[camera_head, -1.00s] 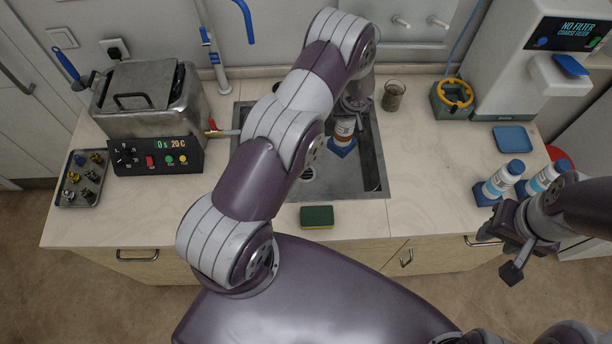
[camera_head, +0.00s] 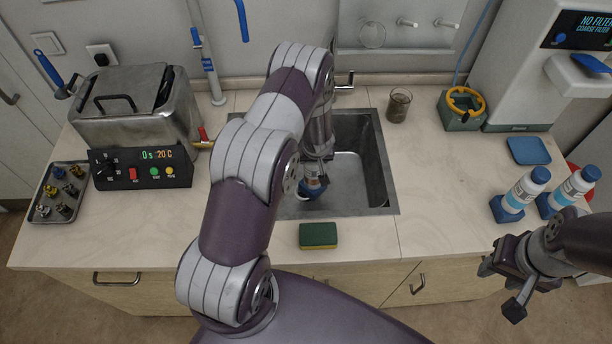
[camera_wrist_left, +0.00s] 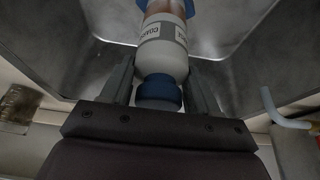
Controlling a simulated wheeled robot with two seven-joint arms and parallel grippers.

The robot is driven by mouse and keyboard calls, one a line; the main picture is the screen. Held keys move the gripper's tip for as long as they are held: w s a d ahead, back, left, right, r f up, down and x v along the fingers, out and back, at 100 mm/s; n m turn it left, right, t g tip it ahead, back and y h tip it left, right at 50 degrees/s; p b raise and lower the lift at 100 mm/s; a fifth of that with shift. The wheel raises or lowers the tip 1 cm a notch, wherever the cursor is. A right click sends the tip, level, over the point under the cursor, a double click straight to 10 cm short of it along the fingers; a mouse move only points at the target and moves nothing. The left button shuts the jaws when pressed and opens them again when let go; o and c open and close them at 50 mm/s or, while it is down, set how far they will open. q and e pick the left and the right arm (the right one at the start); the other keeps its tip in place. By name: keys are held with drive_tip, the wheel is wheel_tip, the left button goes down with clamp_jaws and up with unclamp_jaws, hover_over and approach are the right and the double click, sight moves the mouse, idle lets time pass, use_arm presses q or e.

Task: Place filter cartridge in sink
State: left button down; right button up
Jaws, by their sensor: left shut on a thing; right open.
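The filter cartridge (camera_head: 313,184), white with a brown band and blue ends, is over the sink (camera_head: 376,172), near its front edge. My left gripper (camera_head: 318,152) is shut on it; my arm partly hides it in the head view. In the left wrist view the cartridge (camera_wrist_left: 163,50) has a "COARSE" label, and its blue cap sits between the two fingers (camera_wrist_left: 162,88). The steel sink basin (camera_wrist_left: 232,50) lies beyond it. I cannot tell whether the cartridge touches the sink floor. My right gripper (camera_head: 505,285) is open and empty by the counter's front right edge.
A green sponge (camera_head: 318,236) lies before the sink. A steel bath (camera_head: 140,110) and fittings tray (camera_head: 61,192) are left.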

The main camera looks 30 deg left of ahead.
sight(306, 169)
use_arm(q)
drive_tip(key=shift+s+a+f, duration=0.55)
drive_tip(key=shift+s+a, duration=0.1)
drive_tip(key=shift+a, duration=0.15)
drive_tip(key=shift+s+a+f, duration=0.1)
drive_tip(key=shift+s+f, duration=0.05)
drive_tip(key=shift+f, duration=2.1)
drive_tip(key=shift+c, duration=1.3)
unclamp_jaws()
drive_tip(key=shift+r+p, duration=0.3)
drive_tip(key=shift+r, duration=0.1)
drive_tip(key=s+d+r+m+h, duration=0.1)
drive_tip(key=s+d+r, duration=0.25)
drive_tip(key=r, duration=0.65)
drive_tip(key=s+d+r+m+h, duration=0.1)
drive_tip(key=s+d+r+m, duration=0.1)
drive_tip(key=d+r, duration=0.5)
drive_tip(key=s+d+r+m+g, duration=0.1)
drive_tip(key=s+r+m+g, duration=0.1)
drive_tip(key=s+r, duration=0.9)
drive_tip(key=s+m, duration=0.1)
drive_tip(key=s, duration=0.2)
drive_tip(key=shift+s+d+r+m+g, duration=0.15)
drive_tip(key=shift+d+r+m+g, duration=0.15)
drive_tip(key=shift+d, duration=0.1)
